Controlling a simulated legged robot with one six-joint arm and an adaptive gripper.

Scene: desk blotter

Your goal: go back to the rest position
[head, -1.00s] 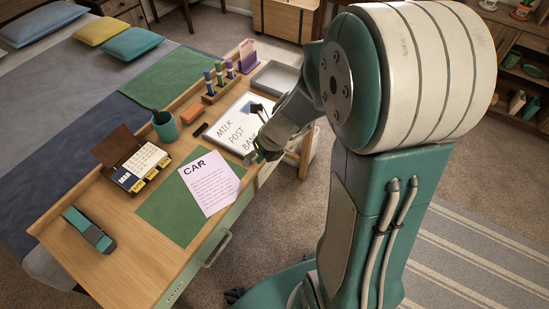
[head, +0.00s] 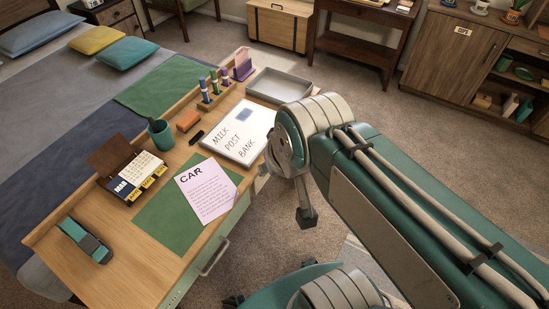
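My gripper (head: 306,217) shows only in part, as a dark grey piece hanging below my pale elbow joint, beyond the desk's right edge. Most of it is hidden behind my arm, so its finger opening does not show. I see nothing held in the visible part. The wooden desk (head: 75,255) lies to the left. My gripper is apart from the desk and from the things on it.
On the desk are a green blotter (head: 160,220), a CAR sheet (head: 208,192), a whiteboard (head: 232,140), a green cup (head: 161,134), a calendar (head: 139,177), a stapler-like teal thing (head: 85,240) and a grey tray (head: 280,86).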

